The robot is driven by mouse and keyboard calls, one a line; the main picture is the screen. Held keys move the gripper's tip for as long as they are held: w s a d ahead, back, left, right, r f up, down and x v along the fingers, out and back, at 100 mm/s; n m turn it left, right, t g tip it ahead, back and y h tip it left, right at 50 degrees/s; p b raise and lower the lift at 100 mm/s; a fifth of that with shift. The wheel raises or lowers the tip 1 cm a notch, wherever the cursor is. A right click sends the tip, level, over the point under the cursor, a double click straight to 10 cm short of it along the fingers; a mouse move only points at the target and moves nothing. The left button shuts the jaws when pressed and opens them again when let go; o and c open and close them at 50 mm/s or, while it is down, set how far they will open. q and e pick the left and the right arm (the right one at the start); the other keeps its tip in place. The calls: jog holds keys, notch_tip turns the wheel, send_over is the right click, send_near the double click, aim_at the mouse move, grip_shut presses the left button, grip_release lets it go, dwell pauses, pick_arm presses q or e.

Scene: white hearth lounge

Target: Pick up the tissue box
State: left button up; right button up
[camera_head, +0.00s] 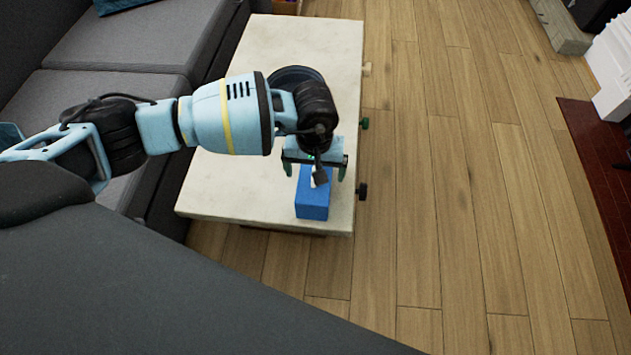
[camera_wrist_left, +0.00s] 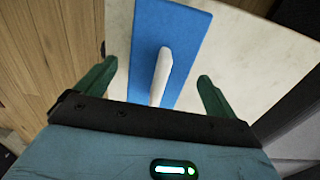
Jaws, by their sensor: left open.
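The blue tissue box (camera_head: 312,205) stands on the pale table near its front right corner, with a white tissue sticking out of its top. My left gripper (camera_head: 313,172) is over the box with its fingers spread apart. In the left wrist view the box (camera_wrist_left: 182,40) lies ahead between the two green fingers, and its white tissue (camera_wrist_left: 161,75) stands up between them. The left gripper (camera_wrist_left: 158,88) is open and holds nothing. I cannot tell from these views how far the fingertips are above the box. My right gripper is not in view.
The pale table (camera_head: 215,190) has a mostly bare top, with small dark knobs (camera_head: 362,190) along its right side. A grey sofa (camera_head: 130,45) stands along its left. The wooden floor (camera_head: 450,200) to the right is clear. A dark red rug (camera_head: 600,150) lies at far right.

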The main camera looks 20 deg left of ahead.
pick_arm(q)
notch_tip(320, 180, down, 4)
jog(key=shift+w+r+b, duration=0.1)
jog(key=shift+b, duration=0.3)
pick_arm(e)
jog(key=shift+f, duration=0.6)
pick_arm(q)
jog(key=shift+c, duration=0.3)
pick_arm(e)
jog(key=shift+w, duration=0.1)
pick_arm(q)
jog(key=shift+r, duration=0.1)
jog(key=c, duration=1.1)
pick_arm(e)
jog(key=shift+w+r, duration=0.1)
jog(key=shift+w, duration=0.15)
